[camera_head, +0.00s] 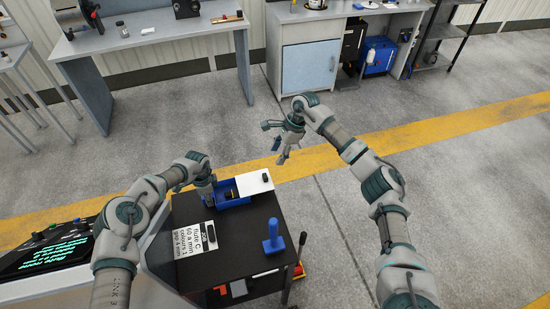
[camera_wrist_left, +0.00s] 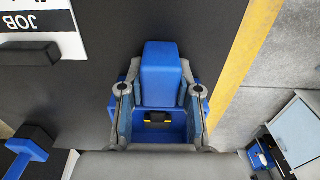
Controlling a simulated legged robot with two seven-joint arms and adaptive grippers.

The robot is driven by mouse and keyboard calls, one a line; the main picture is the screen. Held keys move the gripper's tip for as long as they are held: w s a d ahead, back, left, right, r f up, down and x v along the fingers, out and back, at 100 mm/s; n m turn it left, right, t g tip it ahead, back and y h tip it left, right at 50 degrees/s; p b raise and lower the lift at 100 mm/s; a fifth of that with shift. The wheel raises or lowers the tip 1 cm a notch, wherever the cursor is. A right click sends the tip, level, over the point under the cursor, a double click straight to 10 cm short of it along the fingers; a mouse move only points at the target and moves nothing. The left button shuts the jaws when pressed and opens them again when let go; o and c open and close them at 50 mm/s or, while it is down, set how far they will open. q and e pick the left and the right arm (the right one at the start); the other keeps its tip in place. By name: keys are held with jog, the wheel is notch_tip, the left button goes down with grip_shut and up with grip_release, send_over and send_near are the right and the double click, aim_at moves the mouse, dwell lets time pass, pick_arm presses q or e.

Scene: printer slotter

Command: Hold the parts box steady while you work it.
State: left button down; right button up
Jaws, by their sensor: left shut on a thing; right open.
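The blue parts box (camera_head: 236,200) stands at the far edge of the dark-topped table. My left gripper (camera_head: 207,190) is at the box's left end. In the left wrist view my left gripper (camera_wrist_left: 160,92) has its fingers on either side of a raised blue block of the box (camera_wrist_left: 162,72), shut on it. A dark piece with yellow marks (camera_wrist_left: 157,118) shows inside the box. My right gripper (camera_head: 285,137) is open and empty, beyond the table and apart from the box.
A printed card (camera_head: 190,244) with a black object (camera_head: 211,233) lies on the dark table (camera_head: 235,255). A blue handled object (camera_head: 273,236) stands near the right edge. A screen panel (camera_head: 45,253) is at left. Open floor lies to the right.

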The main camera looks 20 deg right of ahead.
pick_arm(q)
jog(key=c, duration=0.7)
grip_release()
jog(key=shift+r, duration=0.1)
